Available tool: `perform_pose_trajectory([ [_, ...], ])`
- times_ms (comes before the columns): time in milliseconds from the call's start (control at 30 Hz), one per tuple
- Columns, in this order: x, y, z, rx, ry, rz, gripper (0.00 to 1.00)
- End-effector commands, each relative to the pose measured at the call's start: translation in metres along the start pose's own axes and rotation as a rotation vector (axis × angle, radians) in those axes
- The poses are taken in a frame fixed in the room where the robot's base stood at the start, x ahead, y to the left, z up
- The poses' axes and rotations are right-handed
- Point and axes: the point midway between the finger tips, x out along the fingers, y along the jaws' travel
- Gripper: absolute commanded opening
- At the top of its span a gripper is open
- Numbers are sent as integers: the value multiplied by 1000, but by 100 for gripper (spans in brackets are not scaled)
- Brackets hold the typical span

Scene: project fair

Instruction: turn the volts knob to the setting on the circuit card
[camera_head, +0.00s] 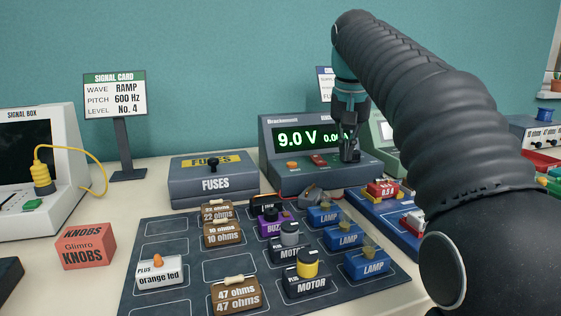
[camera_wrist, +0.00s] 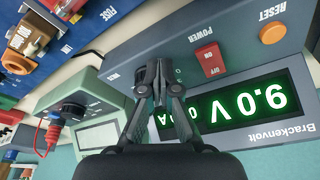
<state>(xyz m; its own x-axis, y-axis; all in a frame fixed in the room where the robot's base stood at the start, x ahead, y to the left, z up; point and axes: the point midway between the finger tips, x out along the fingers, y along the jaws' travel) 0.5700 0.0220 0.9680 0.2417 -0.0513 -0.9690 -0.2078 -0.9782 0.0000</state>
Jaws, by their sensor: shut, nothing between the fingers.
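The grey Brackenvolt power supply (camera_head: 267,148) stands at the back of the table. Its green display (camera_head: 298,138) reads 9.0 V; the amps figure is partly covered. My gripper (camera_head: 349,155) is shut and empty, pointing down at the right part of its sloped panel. In the wrist view, turned upside down, my closed fingertips (camera_wrist: 159,75) are close to the panel, beside a small dial mark. Contact cannot be judged. A white card (camera_head: 324,84) behind the supply is mostly hidden by my arm, its setting unreadable.
An orange reset button (camera_wrist: 272,33) and a red power switch (camera_wrist: 208,58) share the panel. A fuses box (camera_head: 213,184) stands to the left. A dark mat (camera_head: 190,240) with labelled parts lies in front. A meter with a red lead (camera_wrist: 84,103) stands beside the supply.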

Motion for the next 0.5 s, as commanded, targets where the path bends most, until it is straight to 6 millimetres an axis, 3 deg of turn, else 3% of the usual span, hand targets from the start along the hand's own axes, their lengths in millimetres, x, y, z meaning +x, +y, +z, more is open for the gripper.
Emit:
perform_pose_trajectory([
  [333, -2, -3, 6, 0, 1, 0, 0],
  [500, -15, -3, 2, 0, 4, 0, 0],
])
